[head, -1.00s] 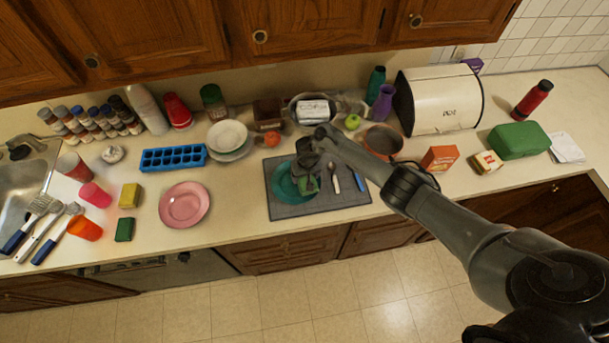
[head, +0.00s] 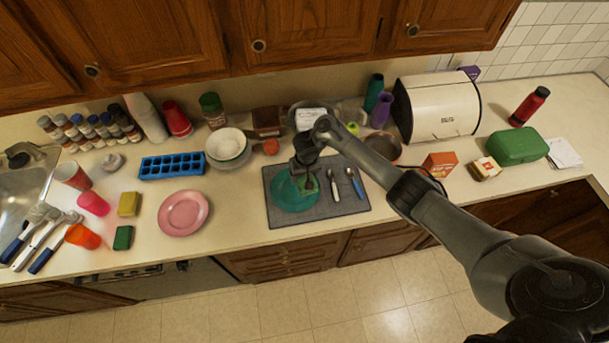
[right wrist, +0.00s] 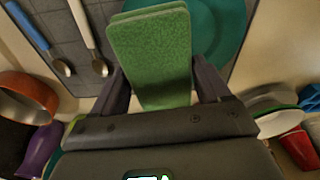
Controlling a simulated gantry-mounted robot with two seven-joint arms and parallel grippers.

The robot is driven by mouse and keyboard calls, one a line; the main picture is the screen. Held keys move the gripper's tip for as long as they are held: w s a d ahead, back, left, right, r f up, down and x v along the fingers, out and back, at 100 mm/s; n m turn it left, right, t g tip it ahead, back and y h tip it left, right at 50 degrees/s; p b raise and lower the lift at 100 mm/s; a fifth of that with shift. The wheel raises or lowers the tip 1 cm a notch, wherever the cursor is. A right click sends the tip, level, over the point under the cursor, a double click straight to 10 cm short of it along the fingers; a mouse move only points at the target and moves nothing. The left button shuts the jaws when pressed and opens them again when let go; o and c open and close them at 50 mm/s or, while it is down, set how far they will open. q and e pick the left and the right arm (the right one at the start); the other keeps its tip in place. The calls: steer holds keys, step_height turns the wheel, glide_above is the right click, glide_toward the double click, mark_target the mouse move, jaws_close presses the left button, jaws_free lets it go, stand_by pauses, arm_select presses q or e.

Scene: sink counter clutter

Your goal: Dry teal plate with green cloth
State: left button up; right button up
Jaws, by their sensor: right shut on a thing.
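The teal plate (head: 284,194) lies on a dark grey mat (head: 335,208) in the middle of the counter. It also shows in the right wrist view (right wrist: 232,28), partly behind the cloth. My right gripper (head: 306,186) is over the plate's right part. It is shut on the green cloth (right wrist: 152,52), a folded block held between its fingers. In the head view only a small part of the cloth (head: 310,187) shows below the gripper. I cannot tell whether the cloth touches the plate. My left gripper is not in view.
A pink plate (head: 183,212) is to the left. Stacked bowls (head: 226,145), a pot (head: 382,146) and a toaster-like white box (head: 440,107) stand behind.

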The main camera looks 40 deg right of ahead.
steer(key=shift+r, duration=1.5)
